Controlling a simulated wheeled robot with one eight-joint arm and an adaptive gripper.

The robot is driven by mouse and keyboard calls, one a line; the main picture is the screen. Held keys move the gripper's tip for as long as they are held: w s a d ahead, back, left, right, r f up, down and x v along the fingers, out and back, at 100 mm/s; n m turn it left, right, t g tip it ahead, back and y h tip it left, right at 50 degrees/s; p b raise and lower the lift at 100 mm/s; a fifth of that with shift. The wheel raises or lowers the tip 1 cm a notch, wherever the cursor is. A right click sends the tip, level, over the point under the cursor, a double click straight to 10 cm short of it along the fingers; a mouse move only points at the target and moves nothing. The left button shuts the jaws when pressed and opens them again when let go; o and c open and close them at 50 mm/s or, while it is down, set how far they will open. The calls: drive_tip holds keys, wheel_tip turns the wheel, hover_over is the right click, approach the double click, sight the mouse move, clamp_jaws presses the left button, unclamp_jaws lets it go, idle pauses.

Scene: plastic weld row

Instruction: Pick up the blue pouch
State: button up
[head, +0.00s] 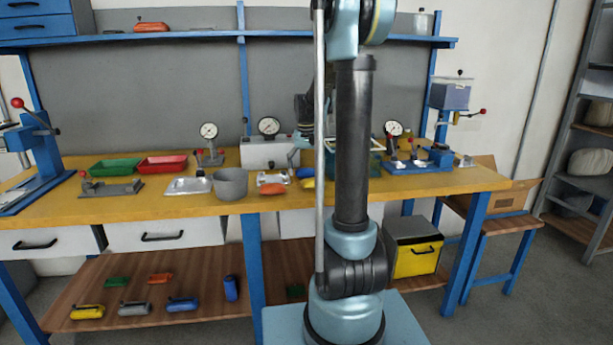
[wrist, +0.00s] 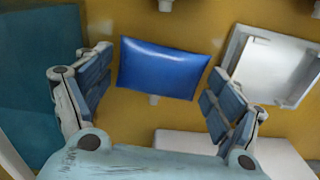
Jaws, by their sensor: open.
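The blue pouch (wrist: 162,70) lies on the yellow bench top in the wrist view, a shiny pillow shape with its long side across the picture. My gripper (wrist: 164,64) is open, with one finger on each side of the pouch and a gap at both ends. Nothing is held. In the head view a small blue part of the pouch (head: 308,183) shows at the left edge of my arm, which hides the rest. My gripper (head: 304,142) is above the bench there, partly hidden behind my arm.
A teal bin (wrist: 25,95) is left of the gripper and a metal fixture (wrist: 242,65) right of it in the wrist view. On the bench stand a grey bowl (head: 230,184), an orange pouch (head: 272,189) and a gauge box (head: 262,153). Several pouches lie on the lower shelf (head: 205,292).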

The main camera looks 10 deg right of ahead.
sight(306, 168)
drive_tip(key=c, duration=0.7)
wheel_tip(306, 168, up, 18)
idle(0.5)
